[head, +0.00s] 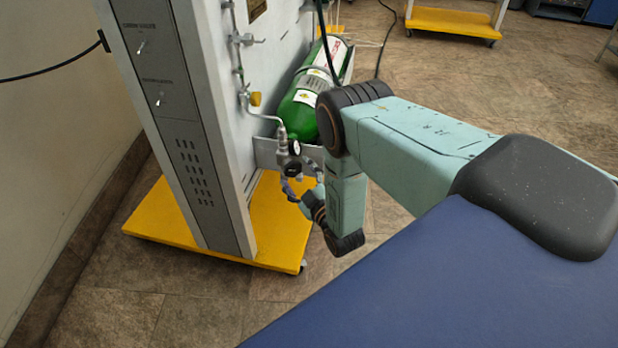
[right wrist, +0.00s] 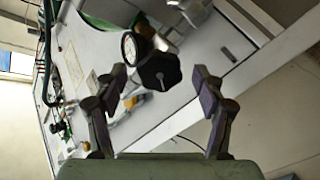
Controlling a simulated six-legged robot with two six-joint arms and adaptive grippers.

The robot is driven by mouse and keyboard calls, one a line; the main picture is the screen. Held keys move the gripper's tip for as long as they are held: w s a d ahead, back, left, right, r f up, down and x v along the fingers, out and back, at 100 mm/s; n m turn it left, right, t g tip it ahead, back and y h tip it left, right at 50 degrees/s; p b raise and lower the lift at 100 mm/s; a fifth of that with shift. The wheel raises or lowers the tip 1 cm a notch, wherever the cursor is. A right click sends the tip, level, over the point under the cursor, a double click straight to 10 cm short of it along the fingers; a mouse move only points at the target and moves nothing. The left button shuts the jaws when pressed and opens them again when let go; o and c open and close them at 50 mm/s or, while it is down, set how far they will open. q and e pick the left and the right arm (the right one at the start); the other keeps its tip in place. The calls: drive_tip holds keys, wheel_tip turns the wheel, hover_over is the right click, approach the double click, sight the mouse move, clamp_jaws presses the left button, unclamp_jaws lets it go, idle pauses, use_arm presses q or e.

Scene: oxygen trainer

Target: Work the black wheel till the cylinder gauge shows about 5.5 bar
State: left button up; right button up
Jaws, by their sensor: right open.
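The black wheel (right wrist: 159,71) is a dark lobed knob, seen in the right wrist view ahead of and between my fingers. The cylinder gauge (right wrist: 130,48) is a small round dial with a pale face beside the wheel; its reading is too small to make out. In the head view the gauge (head: 295,147) sits on the regulator below the green cylinder (head: 299,107). My right gripper (right wrist: 160,83) is open, its two fingers apart on either side of the wheel's line, with no clear contact. In the head view my right gripper (head: 291,189) is just below the regulator. My left gripper is not in view.
The grey trainer cabinet (head: 182,115) stands on a yellow wheeled base (head: 270,232) at left. A black hose (head: 323,40) hangs near the cylinder. Floor at front left is clear.

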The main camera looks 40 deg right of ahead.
drive_tip(key=s+a, duration=0.1)
drive_tip(key=s, duration=0.8)
drive_tip(key=shift+s+a, duration=0.15)
drive_tip(key=shift+s, duration=0.25)
idle(6.7)
